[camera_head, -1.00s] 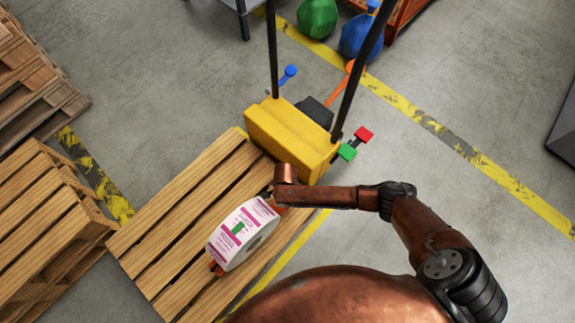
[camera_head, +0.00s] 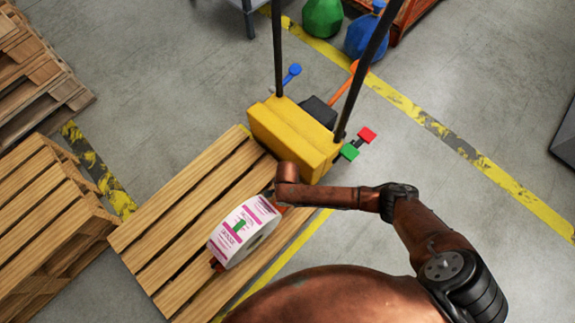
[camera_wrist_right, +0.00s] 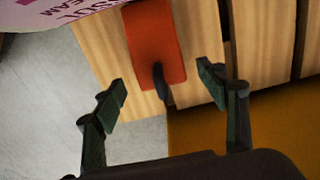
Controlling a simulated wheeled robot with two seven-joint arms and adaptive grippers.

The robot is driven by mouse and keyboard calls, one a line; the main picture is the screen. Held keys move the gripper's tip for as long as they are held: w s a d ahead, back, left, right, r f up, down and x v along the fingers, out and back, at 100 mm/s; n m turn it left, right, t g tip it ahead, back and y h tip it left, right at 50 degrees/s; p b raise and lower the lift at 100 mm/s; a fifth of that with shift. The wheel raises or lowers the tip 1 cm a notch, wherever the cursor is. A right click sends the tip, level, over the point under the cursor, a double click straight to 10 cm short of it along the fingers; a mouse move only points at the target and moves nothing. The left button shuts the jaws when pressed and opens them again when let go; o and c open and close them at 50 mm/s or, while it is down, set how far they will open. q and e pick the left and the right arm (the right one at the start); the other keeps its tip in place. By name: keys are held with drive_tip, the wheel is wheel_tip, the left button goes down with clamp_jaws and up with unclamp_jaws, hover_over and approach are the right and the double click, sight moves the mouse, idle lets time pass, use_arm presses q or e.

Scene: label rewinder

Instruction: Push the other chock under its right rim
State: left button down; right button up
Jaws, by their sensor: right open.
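The label roll (camera_head: 243,232), white with magenta print and a green mark, lies on its side on a wooden pallet. An orange-red chock (camera_wrist_right: 155,42) with a dark handle (camera_wrist_right: 163,86) lies on the pallet boards beside the roll, whose printed edge (camera_wrist_right: 62,12) shows at upper left in the right wrist view. My right gripper (camera_wrist_right: 162,82) is open, its fingers on either side of the handle; contact cannot be told. In the head view my right wrist hides most of this chock. My left gripper is out of view.
The pallet (camera_head: 150,232) has bare boards left of the roll. A yellow machine body (camera_head: 290,135) with black posts stands at its far end, near my right wrist. Stacked pallets (camera_head: 45,215) stand at left. Grey floor lies open to the right.

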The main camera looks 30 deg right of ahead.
wheel_tip(320, 180, up, 12)
idle(0.4)
drive_tip(key=shift+w, duration=0.1)
idle(0.3)
